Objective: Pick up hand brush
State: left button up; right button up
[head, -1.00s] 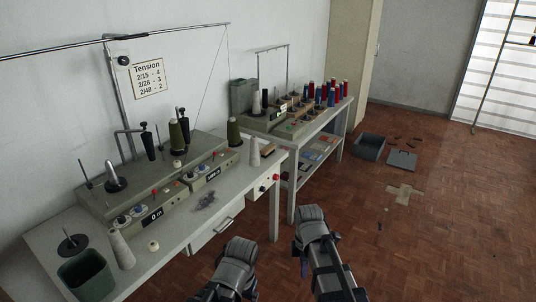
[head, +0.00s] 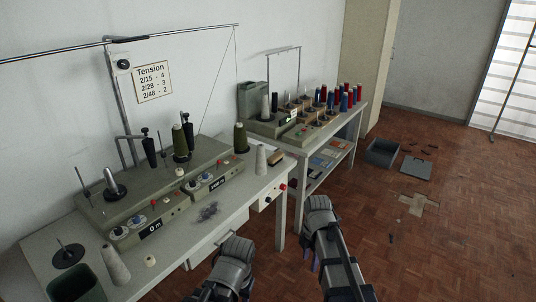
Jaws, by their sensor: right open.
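A small hand brush (head: 276,157), with a brown top, appears to lie at the right end of the near white table (head: 225,222), behind the grey cone. Its bristles are too small to make out. My right gripper (head: 314,261) is mostly hidden beside my right arm, low in front of the tables and well apart from the brush. It is open, and I see nothing in it. My left arm shows at the bottom middle, but I cannot see its gripper.
A winding machine (head: 160,205), thread cones (head: 261,160) and a dark lint tuft (head: 208,212) are on the near table. A green bin (head: 78,285) is at its left. A second table (head: 330,150) holds many spools. A grey box (head: 382,152) stands on open floor.

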aim_at(273, 160)
jog(key=i+l+u, duration=0.2)
jog(key=i+l, duration=0.15)
jog(key=i, duration=0.15)
jog(key=i+l+u, duration=0.2)
jog(key=i+l, duration=0.2)
jog(key=i+l+u, duration=0.2)
jog(key=i+l, duration=0.25)
jog(key=i+l+u, duration=0.2)
jog(key=i+l, duration=0.2)
jog(key=l, duration=0.15)
jog(key=i+l+u, duration=0.2)
jog(key=i+l, duration=0.15)
jog(key=l, duration=0.25)
